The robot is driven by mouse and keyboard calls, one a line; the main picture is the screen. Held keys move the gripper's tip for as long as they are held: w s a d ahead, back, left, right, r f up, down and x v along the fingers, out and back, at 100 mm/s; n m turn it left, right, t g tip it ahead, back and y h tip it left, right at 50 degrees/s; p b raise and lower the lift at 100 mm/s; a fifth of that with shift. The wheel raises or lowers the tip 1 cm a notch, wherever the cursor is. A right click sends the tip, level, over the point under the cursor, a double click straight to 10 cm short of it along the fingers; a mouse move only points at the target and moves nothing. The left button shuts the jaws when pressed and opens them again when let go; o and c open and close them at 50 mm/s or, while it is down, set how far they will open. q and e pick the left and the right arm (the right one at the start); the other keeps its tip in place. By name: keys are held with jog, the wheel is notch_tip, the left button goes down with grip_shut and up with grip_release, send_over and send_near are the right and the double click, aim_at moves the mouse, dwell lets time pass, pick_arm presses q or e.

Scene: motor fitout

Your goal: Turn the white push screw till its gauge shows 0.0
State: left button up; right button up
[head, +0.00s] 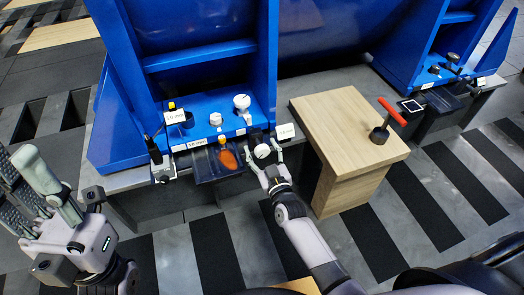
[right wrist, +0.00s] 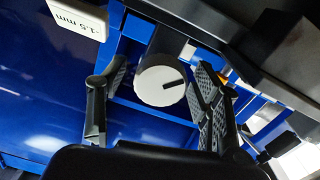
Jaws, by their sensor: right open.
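The white push screw (head: 262,151) is a round white knob on the front of the blue motor base. In the right wrist view the knob (right wrist: 160,82) shows a dark mark pointing to the right. My right gripper (head: 263,147) is open, with one finger on each side of the knob. In the right wrist view a gap shows on both sides of it. The white gauge plate (head: 285,131) stands just right of the knob; in the right wrist view the plate (right wrist: 78,18) reads -1.5 mm. My left gripper (head: 40,190) hangs at the far left, away from the base; its opening is unclear.
A second gauge plate (head: 175,117) and two white knobs (head: 242,101) (head: 216,119) are on the base to the left. A dark tray (head: 205,170) holds orange-handled tools. A wooden block (head: 345,120) with a red-handled tool (head: 391,113) stands close on the right.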

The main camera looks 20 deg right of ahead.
jog(key=shift+c, duration=0.4)
jog(key=c, duration=1.1)
